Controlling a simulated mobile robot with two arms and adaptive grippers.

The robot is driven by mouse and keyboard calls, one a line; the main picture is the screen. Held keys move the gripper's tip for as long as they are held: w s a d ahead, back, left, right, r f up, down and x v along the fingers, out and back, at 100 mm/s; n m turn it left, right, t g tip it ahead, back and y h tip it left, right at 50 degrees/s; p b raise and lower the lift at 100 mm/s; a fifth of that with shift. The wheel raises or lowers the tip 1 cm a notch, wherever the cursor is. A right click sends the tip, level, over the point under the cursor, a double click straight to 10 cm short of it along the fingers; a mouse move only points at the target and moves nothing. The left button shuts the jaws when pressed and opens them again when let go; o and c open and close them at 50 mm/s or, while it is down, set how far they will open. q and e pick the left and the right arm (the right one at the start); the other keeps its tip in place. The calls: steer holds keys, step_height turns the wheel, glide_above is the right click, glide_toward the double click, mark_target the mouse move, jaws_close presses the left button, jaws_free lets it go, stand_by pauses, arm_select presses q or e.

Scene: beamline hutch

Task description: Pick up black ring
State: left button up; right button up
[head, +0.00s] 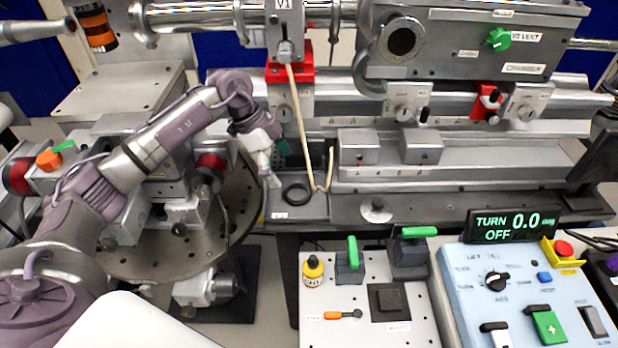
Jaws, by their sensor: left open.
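The black ring (295,193) lies flat on a small grey labelled plate (312,208) at the front edge of the bench, near the middle of the head view. My left gripper (277,167) comes in from the left, its fingers just above and to the left of the ring in the picture. It is open with nothing between its fingers, and it looks apart from the ring. The ring shows almost whole. My right gripper does not show.
A thin tan rod or cord (301,125) hangs from the V1 valve down beside the plate. A round perforated table (150,262) lies left.

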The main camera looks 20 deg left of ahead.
mark_target(298, 193)
arm_select(q)
steer(key=shift+w+a+r, duration=0.1)
steer(key=shift+a, duration=0.05)
steer(key=x, duration=0.2)
steer(key=shift+d+f, duration=0.2)
steer(key=shift+f, duration=0.05)
steer(key=p+x, duration=0.1)
steer(key=x, duration=0.3)
steer(key=shift+s+d+f, duration=0.15)
steer(key=shift+s+d, duration=0.05)
steer(key=shift+f, duration=0.1)
steer(key=c, duration=1.1)
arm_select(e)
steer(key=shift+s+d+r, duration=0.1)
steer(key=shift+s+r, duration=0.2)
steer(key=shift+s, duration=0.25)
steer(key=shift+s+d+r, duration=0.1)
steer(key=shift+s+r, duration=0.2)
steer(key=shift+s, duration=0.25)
arm_select(q)
steer(key=shift+o, duration=0.2)
steer(key=shift+r, duration=0.2)
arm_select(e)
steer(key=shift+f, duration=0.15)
